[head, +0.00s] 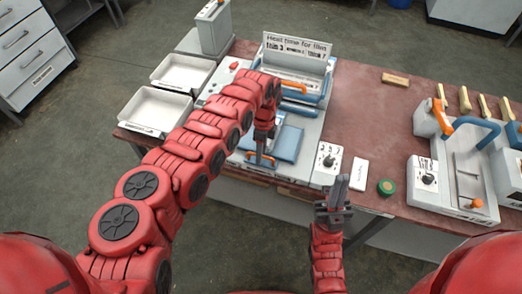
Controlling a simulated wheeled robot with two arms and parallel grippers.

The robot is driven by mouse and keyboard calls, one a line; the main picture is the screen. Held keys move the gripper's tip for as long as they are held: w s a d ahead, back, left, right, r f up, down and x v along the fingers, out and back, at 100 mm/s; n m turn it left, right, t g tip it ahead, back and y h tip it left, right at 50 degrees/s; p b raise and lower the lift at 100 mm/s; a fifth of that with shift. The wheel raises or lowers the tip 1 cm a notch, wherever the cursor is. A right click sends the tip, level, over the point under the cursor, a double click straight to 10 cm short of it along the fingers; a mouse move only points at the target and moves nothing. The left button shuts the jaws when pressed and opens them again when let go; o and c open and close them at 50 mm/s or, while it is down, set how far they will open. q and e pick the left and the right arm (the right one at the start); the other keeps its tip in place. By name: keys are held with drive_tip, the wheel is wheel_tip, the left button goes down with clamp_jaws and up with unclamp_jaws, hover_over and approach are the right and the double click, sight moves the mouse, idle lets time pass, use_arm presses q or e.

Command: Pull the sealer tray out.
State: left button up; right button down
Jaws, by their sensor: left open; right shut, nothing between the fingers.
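The sealer (311,116) is a light grey machine on the brown table, with its lid raised at the back. Its tray carries a blue pad (289,143) and has an orange handle (262,160) at the front. My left gripper (263,150) is open and points down right at the handle; I cannot tell whether the fingers touch it. My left arm hides the left part of the sealer and tray. My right gripper (338,188) is shut and empty, in front of the sealer's right control panel (327,158).
Two white bins (157,116) stand left of the sealer. A white box (360,173), a green round tin (386,187) and a wooden block (396,80) lie to the right. A second machine (455,178) stands at the right. The table's front edge is just below the tray.

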use_arm(q)
drive_tip(key=shift+w+d+r, duration=0.1)
drive_tip(key=shift+w+r, duration=0.15)
drive_tip(key=shift+r, duration=0.2)
drive_tip(key=a+b+v, duration=0.1)
drive_tip(key=b+v, duration=0.2)
drive_tip(key=v, duration=1.3)
drive_tip(key=shift+s+d+r, duration=0.2)
drive_tip(key=shift+d+r, duration=0.05)
drive_tip(key=shift+d, duration=0.1)
